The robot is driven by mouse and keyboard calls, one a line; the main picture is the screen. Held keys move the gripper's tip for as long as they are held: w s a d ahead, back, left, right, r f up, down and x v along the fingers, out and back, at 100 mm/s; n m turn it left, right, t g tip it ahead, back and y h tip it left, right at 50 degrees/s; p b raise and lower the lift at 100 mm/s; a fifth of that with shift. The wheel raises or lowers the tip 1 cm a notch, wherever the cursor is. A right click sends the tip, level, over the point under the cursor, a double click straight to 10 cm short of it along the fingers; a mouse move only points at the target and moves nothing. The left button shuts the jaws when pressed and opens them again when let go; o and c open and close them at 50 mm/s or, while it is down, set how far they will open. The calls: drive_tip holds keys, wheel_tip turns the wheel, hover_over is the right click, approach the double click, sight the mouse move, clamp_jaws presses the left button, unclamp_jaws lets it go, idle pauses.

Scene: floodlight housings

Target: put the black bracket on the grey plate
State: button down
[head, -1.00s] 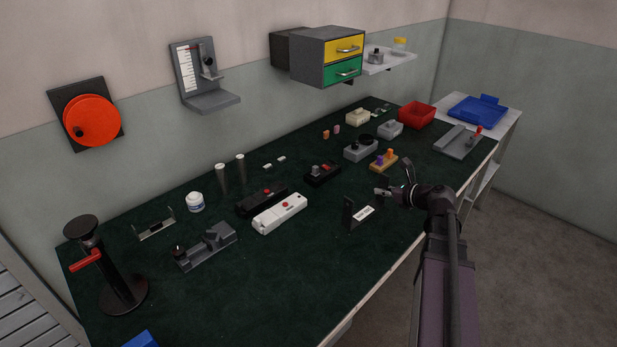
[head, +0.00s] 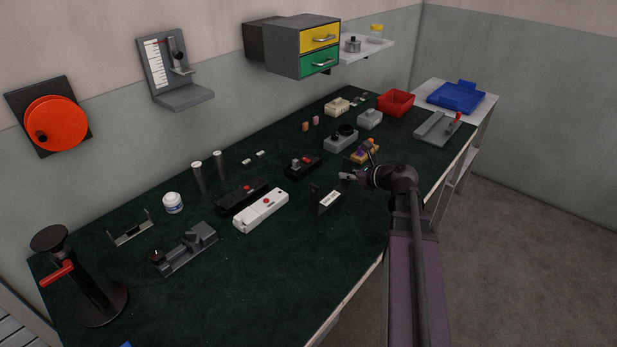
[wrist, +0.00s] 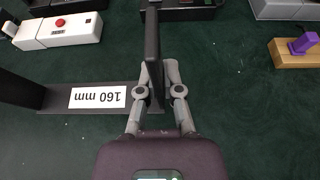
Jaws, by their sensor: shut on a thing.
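The black bracket (head: 319,199) is U-shaped, with two upright walls and a white "160 mm" label on its base. It is over the front middle of the green bench. My gripper (head: 349,177) is shut on its right upright wall. In the wrist view the wall of the bracket (wrist: 152,45) stands between the two fingers of my gripper (wrist: 160,92), and the left wall is at the picture's edge. I cannot tell whether the base clears the bench. A grey plate (head: 432,129) with a raised bar and a red handle lies at the bench's far right end.
A white box with a red button (head: 261,211) is left of the bracket. A wooden block with purple and orange pegs (head: 364,151) and a grey box with a knob (head: 341,140) lie beyond it.

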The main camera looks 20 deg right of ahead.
drive_tip(key=b, duration=0.1)
approach(320, 159)
drive_tip(key=w+a, duration=0.1)
drive_tip(key=w+a+r, duration=0.1)
drive_tip(key=w+a, duration=0.1)
drive_tip(key=shift+w+a+r, duration=0.1)
drive_tip(key=shift+w+r, duration=0.15)
drive_tip(key=shift+r, duration=0.1)
drive_tip(key=shift+w, duration=0.55)
drive_tip(key=shift+w+f+b, duration=0.15)
drive_tip(key=shift+f+b, duration=0.2)
drive_tip(key=shift+b, duration=0.2)
drive_tip(key=shift+f+b, duration=1.45)
drive_tip(key=shift+f, duration=0.15)
drive_tip(key=c, duration=0.8)
unclamp_jaws()
